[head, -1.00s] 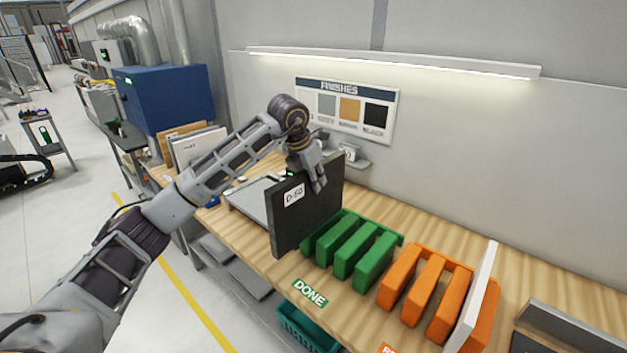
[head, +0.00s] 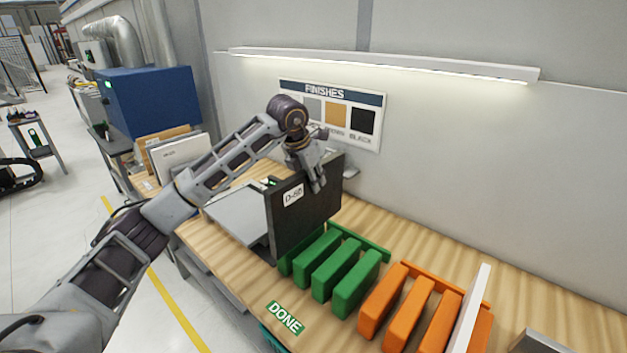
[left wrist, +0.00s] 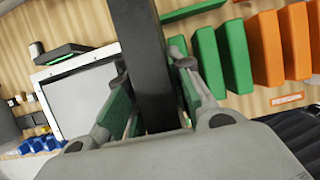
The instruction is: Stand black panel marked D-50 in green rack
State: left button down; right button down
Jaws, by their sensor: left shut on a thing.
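The black panel (head: 305,215) is upright, with a white label that appears to read D-50. My left gripper (head: 317,182) is shut on its upper edge. In the left wrist view the panel (left wrist: 148,50) runs between the two fingers of the gripper (left wrist: 155,115). The green rack (head: 345,287) stands on the bench just right of the panel, with several upright dividers and open slots. The panel's lower edge is near the rack's left end and hides part of it. I cannot tell whether they touch. My right gripper is not in view.
An orange rack (head: 408,305) stands right of the green one, with a white panel (head: 468,310) upright in it. A grey plate-topped unit (head: 238,215) lies left of the panel. A green DONE label (head: 285,318) is at the bench front. The wall is behind.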

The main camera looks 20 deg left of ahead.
aim_at(313, 218)
pick_arm(q)
jog(key=shift+s+r, duration=0.1)
jog(key=shift+r, duration=0.1)
jog(key=shift+f, duration=0.3)
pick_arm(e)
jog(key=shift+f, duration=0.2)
